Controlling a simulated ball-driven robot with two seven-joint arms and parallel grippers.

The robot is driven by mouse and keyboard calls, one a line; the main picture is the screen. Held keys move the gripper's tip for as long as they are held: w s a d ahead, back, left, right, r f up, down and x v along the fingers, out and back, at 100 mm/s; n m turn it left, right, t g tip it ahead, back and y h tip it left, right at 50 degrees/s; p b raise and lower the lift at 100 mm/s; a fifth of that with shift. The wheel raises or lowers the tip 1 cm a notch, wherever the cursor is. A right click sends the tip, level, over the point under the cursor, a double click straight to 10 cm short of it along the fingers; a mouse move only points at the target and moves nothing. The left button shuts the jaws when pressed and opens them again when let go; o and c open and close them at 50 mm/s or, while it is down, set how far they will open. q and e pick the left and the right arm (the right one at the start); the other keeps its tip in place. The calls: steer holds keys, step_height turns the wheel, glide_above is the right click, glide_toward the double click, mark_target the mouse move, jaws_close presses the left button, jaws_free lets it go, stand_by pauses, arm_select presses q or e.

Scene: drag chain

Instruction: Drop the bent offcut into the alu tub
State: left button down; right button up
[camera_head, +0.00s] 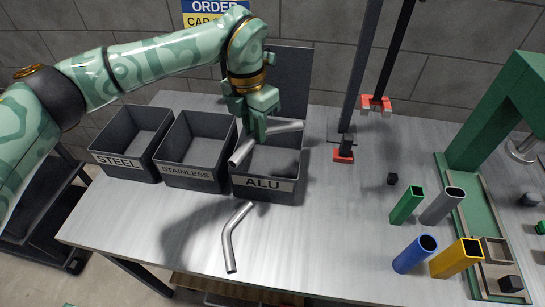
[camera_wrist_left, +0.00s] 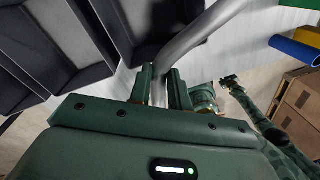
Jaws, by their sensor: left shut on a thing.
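My left gripper (camera_head: 259,130) is shut on a bent grey metal offcut (camera_head: 240,152), which also shows between the fingers in the left wrist view (camera_wrist_left: 196,36). In the head view the offcut overlaps the opening of the dark tub labelled ALU (camera_head: 266,197). Its exact height over the rim is hard to tell. The fingers hide the offcut's middle. A second bent grey tube (camera_head: 228,243) lies on the table in front of this tub.
Tubs labelled STAINLESS (camera_head: 187,181) and STEEL (camera_head: 122,172) stand left of the ALU tub. Dark posts with red ends (camera_head: 343,156) stand to its right.

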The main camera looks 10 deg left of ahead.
arm_select(q)
steer(key=n, duration=0.1)
steer(key=w+n, duration=0.1)
steer(key=n, duration=0.1)
steer(key=r+n, duration=0.1)
steer(key=n, duration=0.1)
steer(key=shift+w+d+r+t+p, duration=0.1)
steer(key=shift+w+t+p, duration=0.15)
steer(key=shift+t+p, duration=0.1)
steer(key=w+f+n+b, duration=0.3)
steer(key=f+n+b, duration=0.1)
steer(key=n, duration=1)
steer(key=shift+w+a+f+n+t+y, duration=0.2)
steer(key=shift+w+f+n+t+y, duration=0.1)
steer(key=shift+f+t, duration=0.2)
steer(key=c, duration=1.2)
jaws_free()
steer(key=shift+c, duration=0.2)
